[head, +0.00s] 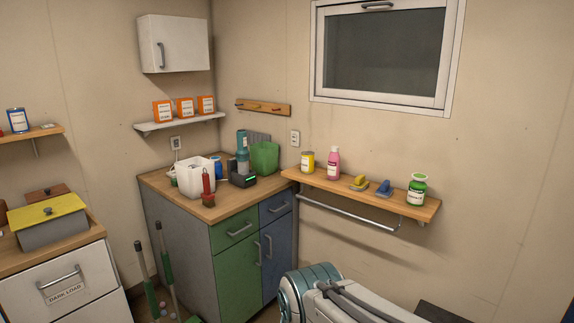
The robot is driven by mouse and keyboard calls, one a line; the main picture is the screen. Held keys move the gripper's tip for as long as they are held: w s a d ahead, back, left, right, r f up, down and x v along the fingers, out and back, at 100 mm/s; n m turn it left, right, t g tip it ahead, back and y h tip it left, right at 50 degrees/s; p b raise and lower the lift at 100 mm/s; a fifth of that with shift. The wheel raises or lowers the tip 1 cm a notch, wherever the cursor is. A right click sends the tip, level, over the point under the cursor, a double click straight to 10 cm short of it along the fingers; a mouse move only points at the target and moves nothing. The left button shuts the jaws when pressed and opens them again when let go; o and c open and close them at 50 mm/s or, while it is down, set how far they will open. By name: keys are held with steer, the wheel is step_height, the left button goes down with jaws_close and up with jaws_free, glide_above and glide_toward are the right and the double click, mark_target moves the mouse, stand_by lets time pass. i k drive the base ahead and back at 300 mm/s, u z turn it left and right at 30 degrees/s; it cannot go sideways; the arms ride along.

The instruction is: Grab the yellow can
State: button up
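The yellow can (308,162) stands upright at the left end of a wooden wall shelf (345,193), below and left of the window. It has a white label band and a pale top. A pink bottle stands just to its right, apart from it. My arm shows at the bottom centre right, below the shelf and well apart from the can. My gripper is not visible in this view.
The pink bottle (333,163), a yellow brush (359,183), a blue brush (384,188) and a green jar (417,190) share the shelf. A metal rail (350,213) runs beneath it. The corner counter (235,207) holds a white bin (194,178) and a green bin (265,157).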

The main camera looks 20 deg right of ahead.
mark_target(307, 157)
steer(key=u, duration=0.05)
steer(key=i, duration=1.1)
steer(key=z, duration=0.55)
steer(key=i, duration=1.9)
steer(key=z, duration=0.75)
